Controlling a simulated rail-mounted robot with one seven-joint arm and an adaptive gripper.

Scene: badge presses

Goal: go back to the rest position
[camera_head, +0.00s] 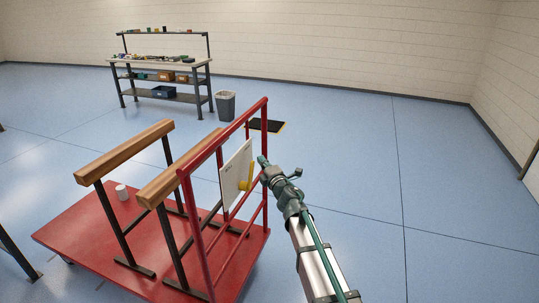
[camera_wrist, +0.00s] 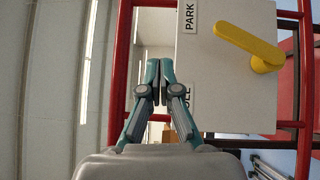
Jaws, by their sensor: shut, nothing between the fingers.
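My gripper (camera_head: 263,161) is at the end of my arm, beside the red frame of a cart in the head view. In the wrist view my gripper (camera_wrist: 160,68) has its fingertips together with nothing held. A white panel (camera_head: 230,178) with a yellow lever (camera_head: 246,178) is mounted on the red frame, close to my gripper. In the wrist view the panel (camera_wrist: 225,100) shows the word PARK and a second label partly hidden behind the fingers. The yellow lever (camera_wrist: 250,47) is to the right of the fingers and apart from them.
The red cart (camera_head: 90,235) carries wooden-topped stands (camera_head: 125,150) and a white cup (camera_head: 122,192). Its red frame (camera_head: 190,215) is close to my arm. Floor at right is clear.

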